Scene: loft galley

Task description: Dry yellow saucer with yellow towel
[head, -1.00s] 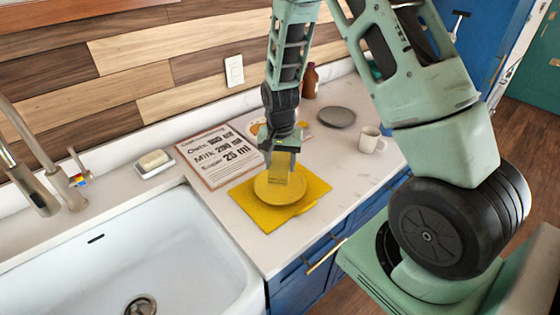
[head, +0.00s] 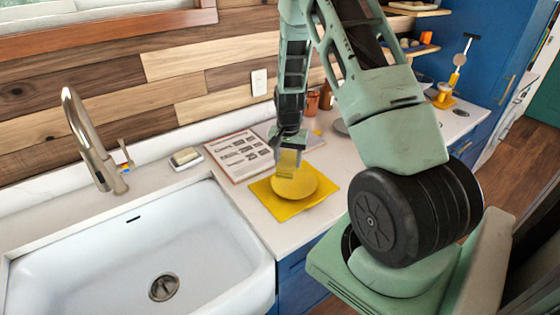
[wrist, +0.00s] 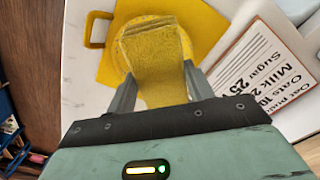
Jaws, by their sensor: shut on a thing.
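The yellow saucer (head: 305,184) lies on a flat yellow square mat (head: 281,209) on the counter right of the sink. My gripper (head: 290,155) is over the saucer's far left part and is shut on the folded yellow towel (head: 289,168). In the wrist view the towel (wrist: 160,70) sits between the two fingers of my gripper (wrist: 158,86) and hides much of the saucer (wrist: 185,45). The towel's lower end is at or just above the saucer; I cannot tell if it touches.
A printed recipe board (head: 240,153) lies just behind and left of the mat. The white sink (head: 110,250) with its faucet (head: 92,145) is at the left. A soap dish (head: 186,158) stands behind the sink. Brown containers (head: 326,97) stand at the back, partly behind my arm.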

